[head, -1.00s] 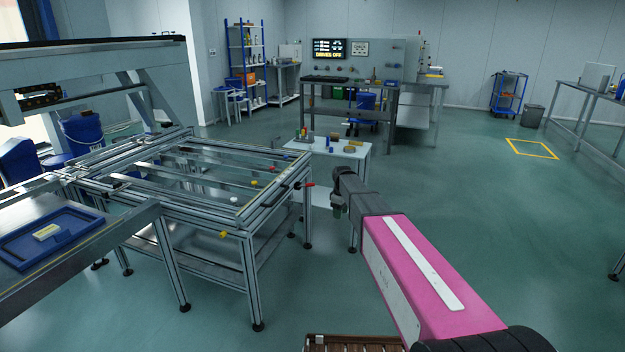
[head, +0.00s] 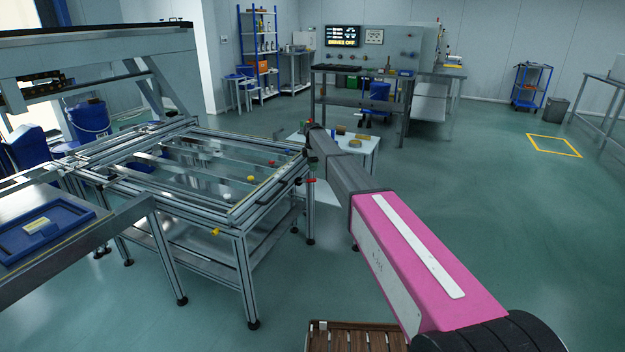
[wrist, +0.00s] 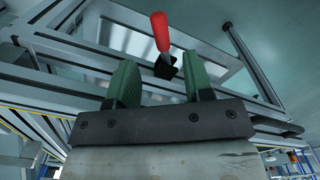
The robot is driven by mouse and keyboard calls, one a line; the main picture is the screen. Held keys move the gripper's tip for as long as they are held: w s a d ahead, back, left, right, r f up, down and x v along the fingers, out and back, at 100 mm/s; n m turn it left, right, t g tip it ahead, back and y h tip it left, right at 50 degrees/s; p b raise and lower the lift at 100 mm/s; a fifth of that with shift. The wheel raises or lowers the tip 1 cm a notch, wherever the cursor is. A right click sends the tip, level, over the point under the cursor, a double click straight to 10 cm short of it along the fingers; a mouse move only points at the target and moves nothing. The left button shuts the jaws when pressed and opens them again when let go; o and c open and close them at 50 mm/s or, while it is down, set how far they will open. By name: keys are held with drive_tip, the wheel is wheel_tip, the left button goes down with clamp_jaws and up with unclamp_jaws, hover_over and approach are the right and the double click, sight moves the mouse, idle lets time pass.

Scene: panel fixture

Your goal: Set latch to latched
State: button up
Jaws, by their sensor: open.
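The latch has a red handle (wrist: 160,32) on a dark base, seen in the wrist view just beyond my fingers, near the middle. In the head view a small red handle (head: 309,180) shows at the right corner of the aluminium panel fixture (head: 238,214). My gripper (wrist: 160,82) is open, with green finger pads on either side of the latch's line in the wrist view. Nothing is held between them, and the red handle looks apart from both pads. In the head view my gripper is small and partly hidden by my arm, close to that corner.
A small white table (head: 362,147) with several items stands behind the fixture. A bench with a blue tray (head: 42,228) is at the left. A slatted wooden crate (head: 352,338) lies at the bottom. Open floor lies to the right.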

sight(310, 181)
wheel_tip(310, 181, down, 8)
drive_tip(key=shift+r, duration=0.25)
clamp_jaws()
